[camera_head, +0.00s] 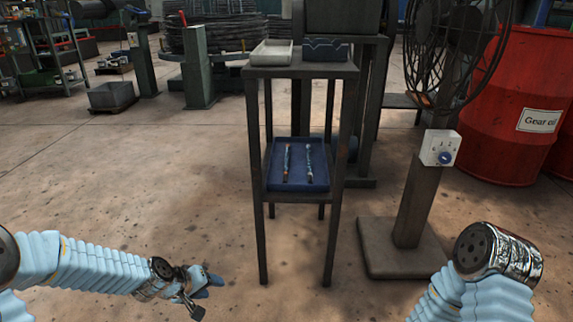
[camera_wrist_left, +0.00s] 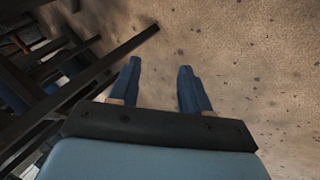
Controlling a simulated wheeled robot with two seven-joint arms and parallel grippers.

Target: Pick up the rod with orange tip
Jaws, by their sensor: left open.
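Two thin rods lie side by side in a blue tray (camera_head: 297,185) on the lower shelf of a dark metal stand. My right gripper is out of view.
The stand (camera_head: 333,201) has slim legs and a top shelf holding a pale tray (camera_head: 271,52) and a dark blue holder (camera_head: 325,50). A fan on a post (camera_head: 418,195) and a red barrel (camera_head: 514,110) stand to the right. Floor left of the stand is clear.

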